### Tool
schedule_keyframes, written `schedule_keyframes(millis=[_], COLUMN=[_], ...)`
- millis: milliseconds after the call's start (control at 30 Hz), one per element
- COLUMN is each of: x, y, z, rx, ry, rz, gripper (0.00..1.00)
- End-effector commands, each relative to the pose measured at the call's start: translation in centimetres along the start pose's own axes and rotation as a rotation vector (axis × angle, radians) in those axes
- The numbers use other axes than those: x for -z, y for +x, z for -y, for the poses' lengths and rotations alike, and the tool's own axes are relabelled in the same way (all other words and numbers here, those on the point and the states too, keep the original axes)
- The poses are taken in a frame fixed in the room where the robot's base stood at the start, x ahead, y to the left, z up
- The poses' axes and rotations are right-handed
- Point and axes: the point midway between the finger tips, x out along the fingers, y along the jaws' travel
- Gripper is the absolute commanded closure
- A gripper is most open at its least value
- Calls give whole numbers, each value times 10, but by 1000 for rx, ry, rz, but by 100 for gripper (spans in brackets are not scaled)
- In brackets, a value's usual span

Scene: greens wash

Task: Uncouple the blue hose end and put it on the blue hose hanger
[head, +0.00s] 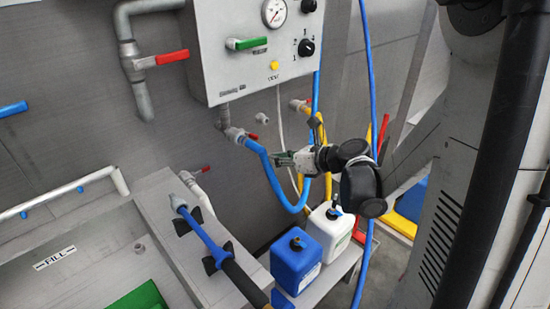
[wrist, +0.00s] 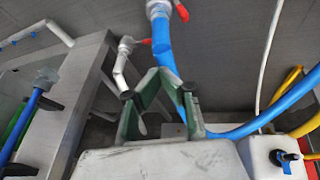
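The blue hose end (head: 250,144) is fitted to a valve outlet with a red lever, below the grey panel. Its hose (head: 275,185) loops down and right. In the wrist view the coupled end (wrist: 159,14) is at the top, with the hose running down behind my right finger. My gripper (head: 280,158) is just right of the hose in the head view. In the wrist view its green fingers (wrist: 158,72) lean towards each other and nothing shows held; whether their tips meet is unclear. I cannot make out the blue hanger for certain; a blue bar (head: 13,109) projects at the left.
A blue jug (head: 296,262) and a white jug (head: 329,232) stand below my gripper. A blue spray lance (head: 205,237) rests across the basin edge. A yellow hose (head: 327,150) hangs right of the blue one. A white pipe with a red lever (wrist: 121,66) stands left.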

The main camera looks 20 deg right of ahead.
Motion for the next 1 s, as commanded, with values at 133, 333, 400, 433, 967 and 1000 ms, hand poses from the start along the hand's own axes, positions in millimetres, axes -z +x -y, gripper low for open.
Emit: schedule_keyframes(millis=[133,333,400,433,967,1000], x=[0,0,0,0,0,0], y=[0,0,0,0,-32,-40], z=[0,0,0,0,0,1], rx=[0,0,0,0,3,4], ry=[0,0,0,0,1,2], rz=[0,0,0,0,1,1], gripper=[100,90,81,79,79,79])
